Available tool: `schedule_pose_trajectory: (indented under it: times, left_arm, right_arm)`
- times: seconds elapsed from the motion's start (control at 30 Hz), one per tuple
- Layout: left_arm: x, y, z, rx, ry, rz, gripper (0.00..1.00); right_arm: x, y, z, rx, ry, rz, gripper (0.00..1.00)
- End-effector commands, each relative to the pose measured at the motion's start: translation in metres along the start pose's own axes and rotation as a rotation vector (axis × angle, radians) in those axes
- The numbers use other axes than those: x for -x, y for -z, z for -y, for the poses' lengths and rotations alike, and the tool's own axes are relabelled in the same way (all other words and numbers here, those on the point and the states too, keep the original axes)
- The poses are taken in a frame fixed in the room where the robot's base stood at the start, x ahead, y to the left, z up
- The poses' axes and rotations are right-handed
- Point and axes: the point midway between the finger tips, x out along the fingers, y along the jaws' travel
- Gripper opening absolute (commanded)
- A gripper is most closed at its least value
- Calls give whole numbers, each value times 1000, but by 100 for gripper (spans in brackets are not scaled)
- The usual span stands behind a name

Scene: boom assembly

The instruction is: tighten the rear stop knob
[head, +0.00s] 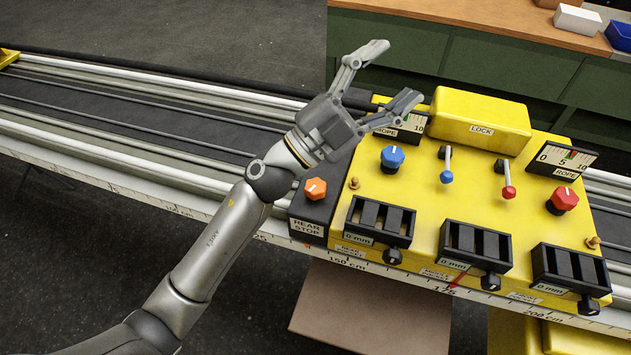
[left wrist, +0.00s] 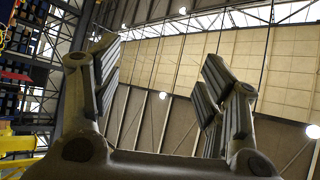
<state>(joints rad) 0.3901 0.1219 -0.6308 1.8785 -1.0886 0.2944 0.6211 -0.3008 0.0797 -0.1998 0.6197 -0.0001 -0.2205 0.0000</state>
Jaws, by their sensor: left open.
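The orange rear stop knob (head: 315,189) sits on the dark block labelled REAR STOP (head: 307,226), at the left end of the yellow panel (head: 420,200). My left gripper (head: 389,76) is open and empty in the head view. It is up and to the right of the knob, apart from it, with its fingers pointing to the upper right. In the left wrist view the open fingers (left wrist: 160,90) frame only the far wall and roof; the knob does not show there. My right gripper is not in view.
The panel carries a blue knob (head: 392,158), a red knob (head: 563,200), two levers and a yellow LOCK box (head: 481,121). Pale rails (head: 150,82) run to the left. A green cabinet (head: 480,60) with white and blue bins stands behind.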

Motion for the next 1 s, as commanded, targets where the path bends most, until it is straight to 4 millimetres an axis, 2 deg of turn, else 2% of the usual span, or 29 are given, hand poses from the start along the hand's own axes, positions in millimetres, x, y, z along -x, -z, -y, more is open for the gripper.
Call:
schedule_pose_trajectory:
  times: [0.03,0.1,0.23,0.33,0.4,0.47,0.57,0.7,0.8,0.9,1.0]
  left_arm:
    - [-12,14,-18,-48,-100,-85,67]
    - [-20,29,-47,-106,-252,-188,67]
    - [-15,38,-103,-210,-569,-326,67]
    - [3,27,-139,-287,-836,-382,67]
    - [21,10,-156,-340,-1031,-390,67]
    - [40,-9,-164,-383,-1202,-374,67]
    - [74,-47,-162,-449,-1487,-299,67]
    - [116,-95,-128,-516,-1830,-116,67]
    - [137,-117,-97,-541,-1999,24,67]
    - [150,-128,-74,-551,-2101,127,67]
    - [156,-133,-64,-553,-2147,178,67]
  right_arm:
    - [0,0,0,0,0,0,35]
    - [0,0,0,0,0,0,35]
    - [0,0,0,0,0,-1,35]
    - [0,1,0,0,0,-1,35]
    - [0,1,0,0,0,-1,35]
    - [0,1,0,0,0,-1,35]
    - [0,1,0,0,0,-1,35]
    - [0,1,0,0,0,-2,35]
    - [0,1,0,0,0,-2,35]
    - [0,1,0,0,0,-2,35]
    - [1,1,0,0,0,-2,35]
